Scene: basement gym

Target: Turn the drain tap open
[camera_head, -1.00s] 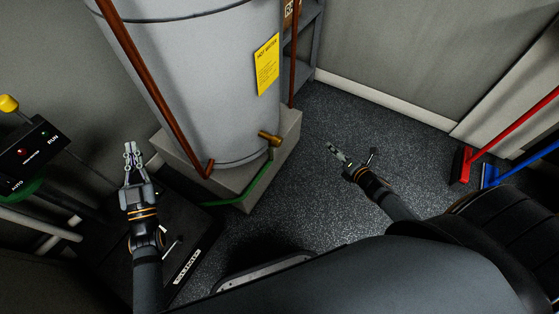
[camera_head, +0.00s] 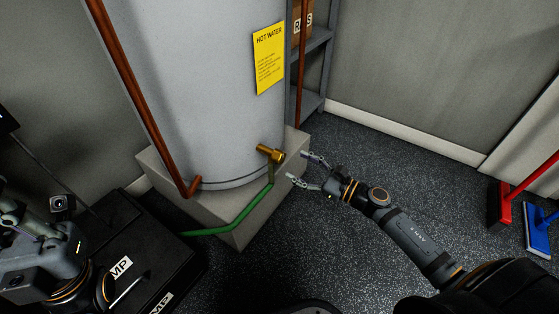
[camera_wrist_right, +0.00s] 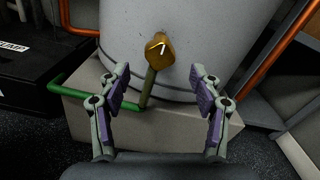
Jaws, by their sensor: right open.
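The brass drain tap (camera_head: 270,154) sticks out low on the side of the grey hot water tank (camera_head: 215,90). A green hose (camera_head: 235,217) hangs from it and runs left over the block's edge. In the right wrist view the tap (camera_wrist_right: 160,50) is seen end-on, centred beyond the fingertips, with a small pale mark on its face. My right gripper (camera_head: 303,166) is open and empty, just right of the tap and apart from it; its spread fingers (camera_wrist_right: 161,77) show in the wrist view. My left arm is at the lower left, its fingertips not visible.
The tank stands on a concrete block (camera_head: 240,234). A copper pipe (camera_head: 145,100) runs down its left side. A black sump box (camera_head: 130,245) lies left. A grey shelf (camera_head: 315,45) stands behind. The floor between is clear.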

